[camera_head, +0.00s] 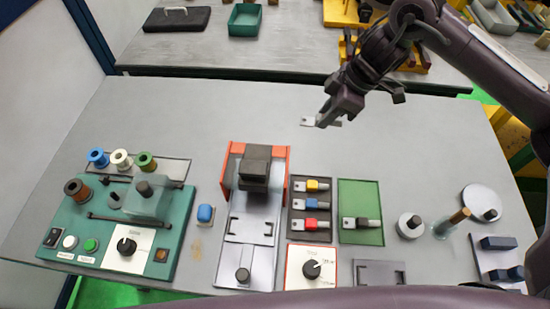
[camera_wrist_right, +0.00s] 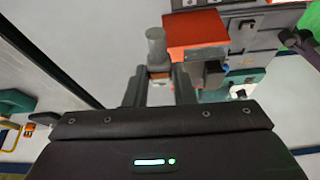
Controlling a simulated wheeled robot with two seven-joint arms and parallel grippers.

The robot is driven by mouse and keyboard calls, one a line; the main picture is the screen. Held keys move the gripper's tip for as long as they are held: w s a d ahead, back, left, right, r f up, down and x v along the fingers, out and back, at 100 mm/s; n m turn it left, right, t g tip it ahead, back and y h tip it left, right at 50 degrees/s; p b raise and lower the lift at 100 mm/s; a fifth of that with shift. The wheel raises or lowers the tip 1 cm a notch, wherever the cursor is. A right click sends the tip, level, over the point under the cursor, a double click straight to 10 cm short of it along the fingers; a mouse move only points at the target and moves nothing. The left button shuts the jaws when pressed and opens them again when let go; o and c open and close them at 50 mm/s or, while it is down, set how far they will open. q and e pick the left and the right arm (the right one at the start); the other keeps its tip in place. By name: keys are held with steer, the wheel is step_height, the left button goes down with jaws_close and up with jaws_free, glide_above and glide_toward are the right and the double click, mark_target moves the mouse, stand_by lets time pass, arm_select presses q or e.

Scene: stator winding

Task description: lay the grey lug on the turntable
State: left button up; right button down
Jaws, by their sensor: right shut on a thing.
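My right gripper (camera_head: 330,116) is above the bare upper middle of the table, shut on a small grey piece that looks like the grey lug (camera_head: 308,121). Its flat pale end sticks out to the left. Two round pale discs lie at the right of the table: a larger one (camera_head: 472,196) and a smaller one (camera_head: 404,230), each with a dark knob. I cannot tell for sure which is the turntable. My left gripper is out of view.
A tray (camera_head: 296,232) holds yellow, red and blue lugs. A dark lug (camera_head: 362,223) lies on a green mat (camera_head: 358,195). The table's upper middle is clear.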

steer(key=shift+w+a+f+n, duration=0.1)
steer(key=shift+w+n, duration=0.05)
steer(key=shift+n, duration=0.15)
steer(key=f+b, duration=0.1)
steer(key=f, duration=0.8)
steer(key=f+b, duration=0.1)
steer(key=f, duration=0.4)
steer(key=shift+a+f+b, duration=0.25)
steer(key=shift+f+b, duration=0.05)
steer(key=shift+b, duration=0.05)
steer(key=shift+f, duration=0.5)
step_height(320, 180, down, 4)
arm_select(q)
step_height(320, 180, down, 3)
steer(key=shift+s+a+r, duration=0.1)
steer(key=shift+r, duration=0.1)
arm_select(e)
steer(key=shift+f, duration=0.1)
